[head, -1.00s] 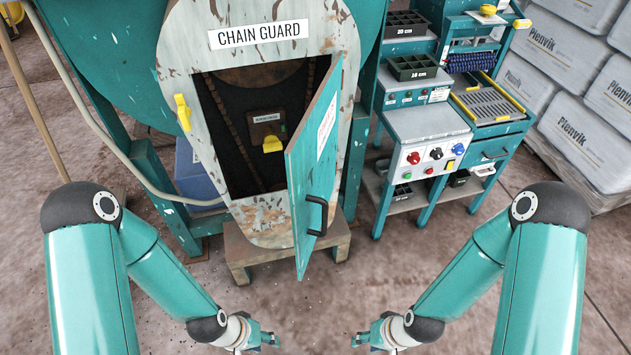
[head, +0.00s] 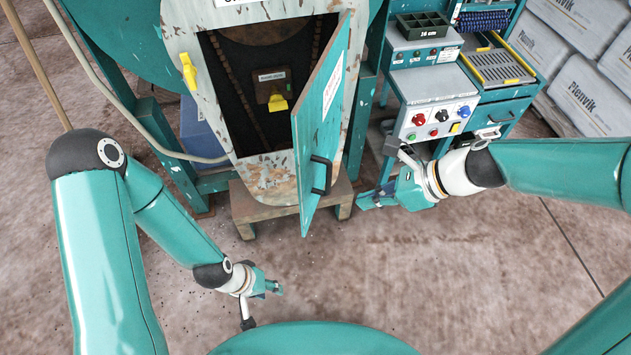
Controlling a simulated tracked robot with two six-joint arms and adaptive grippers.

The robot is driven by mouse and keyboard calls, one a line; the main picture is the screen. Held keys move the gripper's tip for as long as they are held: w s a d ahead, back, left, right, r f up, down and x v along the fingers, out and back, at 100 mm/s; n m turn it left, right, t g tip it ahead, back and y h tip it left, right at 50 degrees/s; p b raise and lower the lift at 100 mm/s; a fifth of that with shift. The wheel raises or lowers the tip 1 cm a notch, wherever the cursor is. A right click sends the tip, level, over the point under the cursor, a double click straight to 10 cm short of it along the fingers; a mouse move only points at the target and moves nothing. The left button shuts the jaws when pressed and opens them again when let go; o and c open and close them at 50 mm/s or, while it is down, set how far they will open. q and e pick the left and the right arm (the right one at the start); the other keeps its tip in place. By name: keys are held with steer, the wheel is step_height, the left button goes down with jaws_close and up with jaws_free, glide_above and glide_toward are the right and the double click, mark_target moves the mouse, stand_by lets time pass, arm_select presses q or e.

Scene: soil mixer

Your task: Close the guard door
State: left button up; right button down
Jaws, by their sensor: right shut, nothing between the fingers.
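The teal guard door (head: 325,110) stands open, hinged on the right side of the pale, rusty chain guard (head: 185,30) and swung out toward me. Its black handle (head: 321,176) is near the lower free edge. A yellow latch (head: 188,72) sits left of the opening. Inside the dark opening (head: 240,70) is a yellow lever (head: 277,103) on a brown plate. My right gripper (head: 364,201) is shut and empty, just right of the door's lower part, pointing left at it with a gap in the picture. My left gripper (head: 277,289) is low, below the door; its fingers are too small to judge.
A wooden step (head: 245,208) stands beneath the guard. A control box (head: 436,118) with several knobs and a tool bench (head: 497,68) stand at right, behind my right arm. Stacked bags (head: 590,90) are at far right. The floor (head: 330,275) in front is clear.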

step_height(320, 180, up, 4)
steer(key=t, duration=0.1)
steer(key=b, duration=0.1)
glide_toward(303, 192)
steer(key=x, duration=0.5)
steer(key=shift+d+f, duration=0.15)
steer(key=shift+f, duration=0.25)
steer(key=shift+w+a, duration=0.15)
steer(key=shift+a, duration=0.4)
